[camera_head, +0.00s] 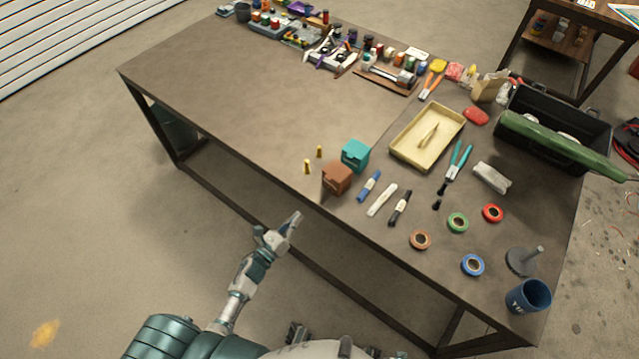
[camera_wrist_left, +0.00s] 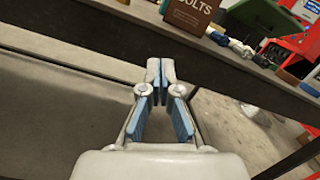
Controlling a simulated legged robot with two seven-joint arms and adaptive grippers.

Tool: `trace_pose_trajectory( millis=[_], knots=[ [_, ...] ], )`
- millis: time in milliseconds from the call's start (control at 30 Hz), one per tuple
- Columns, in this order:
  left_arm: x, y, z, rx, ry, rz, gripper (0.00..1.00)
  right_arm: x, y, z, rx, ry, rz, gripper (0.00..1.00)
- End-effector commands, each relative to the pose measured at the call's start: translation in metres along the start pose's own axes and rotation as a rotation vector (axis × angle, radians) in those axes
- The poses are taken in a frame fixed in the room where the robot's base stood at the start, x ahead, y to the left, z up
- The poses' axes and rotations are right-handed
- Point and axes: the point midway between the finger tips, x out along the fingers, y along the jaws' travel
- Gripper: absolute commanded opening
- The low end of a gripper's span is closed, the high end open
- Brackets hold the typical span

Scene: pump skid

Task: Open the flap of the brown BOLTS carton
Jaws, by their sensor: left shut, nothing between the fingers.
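The brown BOLTS carton (camera_head: 337,179) stands near the front edge of the table, its top flap looking closed in the head view. In the left wrist view the carton (camera_wrist_left: 192,14) shows at the top with the letters "OLTS" and is cut off by the frame. My left gripper (camera_head: 297,217) is in front of the table edge, apart from the carton and to its lower left. In the left wrist view its fingertips (camera_wrist_left: 161,68) meet with nothing between them. My right gripper is not in clear view.
A teal carton (camera_head: 355,155) stands right behind the brown one. Two small yellow pieces (camera_head: 313,160) stand to its left; a blue marker (camera_head: 369,186) lies to its right. The table edge (camera_head: 290,186) lies between my gripper and the carton. The table's middle (camera_head: 240,105) is clear.

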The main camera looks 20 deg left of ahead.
Motion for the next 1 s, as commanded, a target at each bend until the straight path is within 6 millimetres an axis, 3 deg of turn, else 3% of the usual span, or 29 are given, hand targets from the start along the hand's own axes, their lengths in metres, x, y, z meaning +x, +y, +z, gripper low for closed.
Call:
trace_pose_trajectory(
  millis=[100,200,367,767,1000],
  knots=[
    [0.007,-0.019,0.021,0.235,-0.058,-0.113,0.00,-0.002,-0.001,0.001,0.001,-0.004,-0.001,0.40],
    [0.010,-0.027,0.026,0.323,-0.080,-0.151,0.00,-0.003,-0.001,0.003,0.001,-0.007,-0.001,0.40],
    [0.025,-0.031,0.029,0.338,-0.086,-0.159,0.00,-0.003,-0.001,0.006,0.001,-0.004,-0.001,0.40],
    [0.109,-0.044,0.035,0.333,-0.086,-0.156,0.00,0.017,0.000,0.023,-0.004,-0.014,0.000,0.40],
    [0.110,-0.055,0.063,0.334,-0.086,-0.157,0.00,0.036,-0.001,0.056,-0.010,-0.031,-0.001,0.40]
  ],
)
